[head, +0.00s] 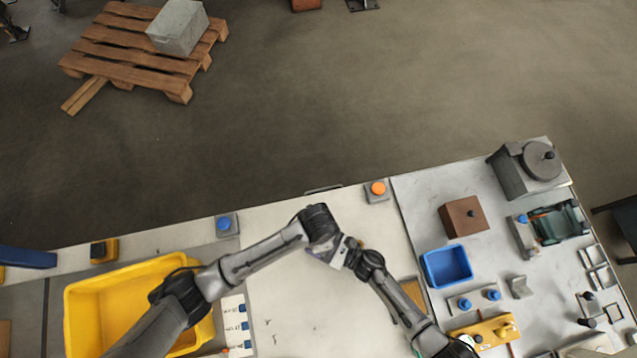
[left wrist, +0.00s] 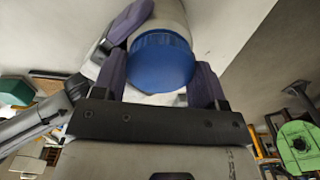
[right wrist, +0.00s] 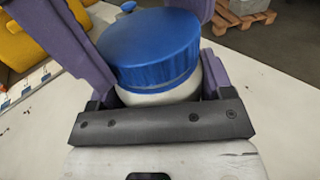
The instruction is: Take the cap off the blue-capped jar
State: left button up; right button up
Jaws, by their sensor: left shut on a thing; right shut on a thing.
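The jar is pale with a wide ribbed blue cap (right wrist: 150,48); in the right wrist view the cap sits on the pale jar body (right wrist: 165,97). My left gripper (left wrist: 160,75) is shut around the blue cap, seen close in the left wrist view with the jar body (left wrist: 175,14) beyond it. My right gripper (right wrist: 160,85) is shut on the jar body just below the cap. In the head view the left gripper (head: 336,250) and right gripper (head: 352,256) meet above the bench and mostly hide the jar. A gap between cap and jar cannot be made out.
A yellow bin (head: 80,310) stands at the left. An orange button (head: 378,188) and blue button (head: 225,224) sit along the far edge. The middle bench is mostly clear.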

pick_arm(q)
jog(key=n, duration=0.4)
jog(key=shift+r, duration=0.3)
dwell(0.5)
jog(key=shift+r, duration=0.85)
jog(key=shift+r, duration=2)
pick_arm(e)
jog(key=o, duration=1.7)
jog(key=shift+o, duration=0.2)
